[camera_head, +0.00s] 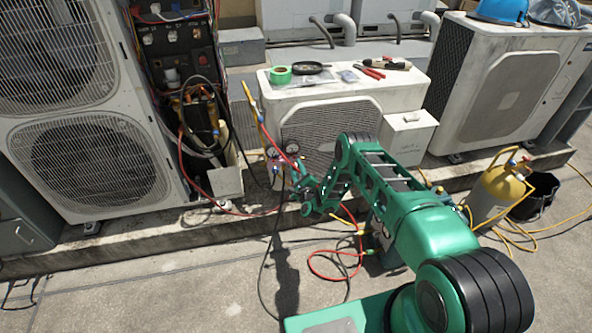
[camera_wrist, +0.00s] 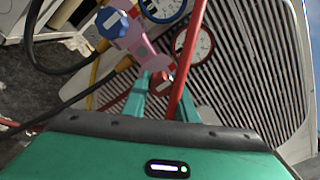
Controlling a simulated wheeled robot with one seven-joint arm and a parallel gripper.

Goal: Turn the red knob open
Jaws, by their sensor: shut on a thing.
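The red knob (camera_wrist: 160,82) shows in the wrist view between my green fingertips, partly hidden by them and by a red hose that crosses in front. My gripper (camera_wrist: 160,86) is shut on it. The knob is on a pink manifold body (camera_wrist: 138,42) that also carries a blue knob (camera_wrist: 110,22) and round gauges (camera_wrist: 194,45). In the head view my gripper (camera_head: 296,178) is at the manifold in front of the middle condenser, and the gauges (camera_head: 291,147) show just above it. The red knob is too small to make out there.
The middle condenser (camera_head: 391,101) stands close behind the manifold, with tape and hand tools on top. Red, yellow and black hoses (camera_head: 357,262) hang and loop on the ground around my arm. A yellow cylinder (camera_head: 497,190) stands at right. The concrete at lower left is mostly clear.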

